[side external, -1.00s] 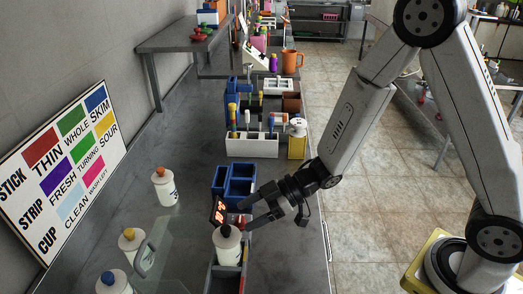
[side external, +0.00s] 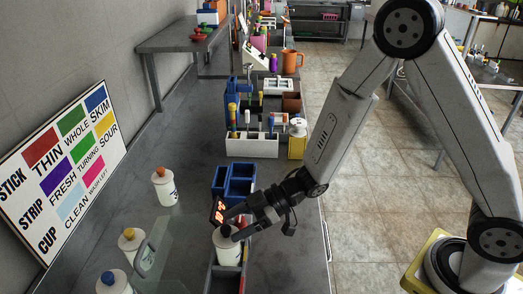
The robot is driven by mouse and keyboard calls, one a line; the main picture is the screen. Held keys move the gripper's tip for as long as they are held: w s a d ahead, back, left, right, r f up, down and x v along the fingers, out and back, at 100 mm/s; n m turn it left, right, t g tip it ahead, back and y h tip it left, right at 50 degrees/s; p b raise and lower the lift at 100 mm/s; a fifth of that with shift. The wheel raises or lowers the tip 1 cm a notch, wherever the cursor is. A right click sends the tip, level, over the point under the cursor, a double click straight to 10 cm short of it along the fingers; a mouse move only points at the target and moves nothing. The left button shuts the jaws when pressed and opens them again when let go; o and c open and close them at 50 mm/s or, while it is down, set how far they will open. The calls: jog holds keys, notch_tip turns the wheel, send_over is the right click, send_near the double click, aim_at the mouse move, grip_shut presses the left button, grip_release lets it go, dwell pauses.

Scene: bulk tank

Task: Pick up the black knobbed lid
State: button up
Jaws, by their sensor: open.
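The black knobbed lid (side external: 225,231) sits on top of a white container (side external: 227,253) that stands upright in a dark holder near the bottom centre. My gripper (side external: 232,224) is open, with its two fingers pointing left and down at the level of the knob. One finger is behind the knob and the other is beside its right side. I cannot tell whether either finger touches the lid. A small red-lit display (side external: 219,212) stands just behind, partly hidden by the fingers.
A blue compartment box (side external: 235,181) stands behind my gripper. White containers with an orange knob (side external: 164,190), a yellow knob (side external: 130,243) and a blue knob (side external: 112,284) stand to the left, near a clear panel (side external: 165,255). The bench right of the holder is bare.

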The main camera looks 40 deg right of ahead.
aim_at(221, 232)
jog(key=shift+x, duration=2.35)
grip_shut()
